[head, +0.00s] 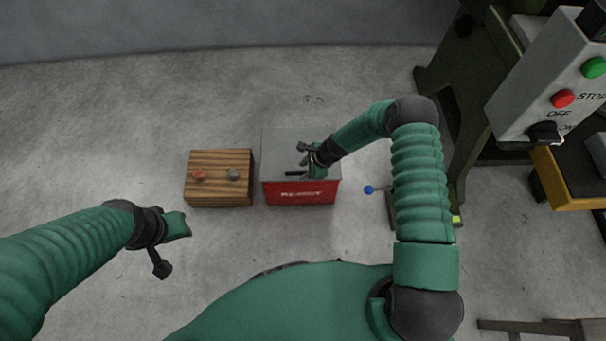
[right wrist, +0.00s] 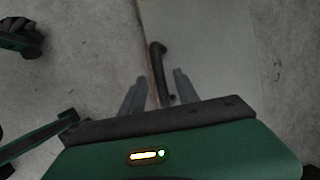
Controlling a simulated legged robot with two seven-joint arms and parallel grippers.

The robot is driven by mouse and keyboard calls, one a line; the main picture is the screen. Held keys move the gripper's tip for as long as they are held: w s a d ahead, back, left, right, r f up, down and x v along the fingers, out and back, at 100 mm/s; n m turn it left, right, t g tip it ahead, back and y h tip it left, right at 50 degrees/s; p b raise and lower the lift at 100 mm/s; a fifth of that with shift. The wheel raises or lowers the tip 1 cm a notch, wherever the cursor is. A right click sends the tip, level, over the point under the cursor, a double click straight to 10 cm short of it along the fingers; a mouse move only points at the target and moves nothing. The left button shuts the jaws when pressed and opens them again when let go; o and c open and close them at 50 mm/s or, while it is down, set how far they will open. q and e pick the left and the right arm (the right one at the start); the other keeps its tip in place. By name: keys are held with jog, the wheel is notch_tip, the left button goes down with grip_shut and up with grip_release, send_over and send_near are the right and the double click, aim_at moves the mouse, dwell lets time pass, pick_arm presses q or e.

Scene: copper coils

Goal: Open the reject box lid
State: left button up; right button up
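The reject box (head: 300,196) is red with white lettering on its front and stands on the floor. Its flat grey lid (head: 284,141) looks shut. A dark bar handle (head: 296,174) is near the lid's front edge. My right gripper (head: 306,160) is over the lid by the handle. In the right wrist view its two fingers (right wrist: 158,82) are open, with the black handle (right wrist: 156,62) between them and gaps at the sides. Contact cannot be told. My left gripper (head: 172,243) is away at the lower left; its fingers cannot be made out clearly.
A wooden box (head: 220,199) with a red and a grey piece on top stands left of the reject box. A blue-knobbed lever (head: 369,190) is to its right. A green machine with a control panel (head: 545,95) stands at the right. The floor behind the boxes is clear.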

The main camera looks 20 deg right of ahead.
jog(key=shift+w+a+f, duration=0.25)
jog(key=shift+a+f, duration=0.2)
jog(key=shift+f, duration=0.2)
grip_shut()
dwell(1.0)
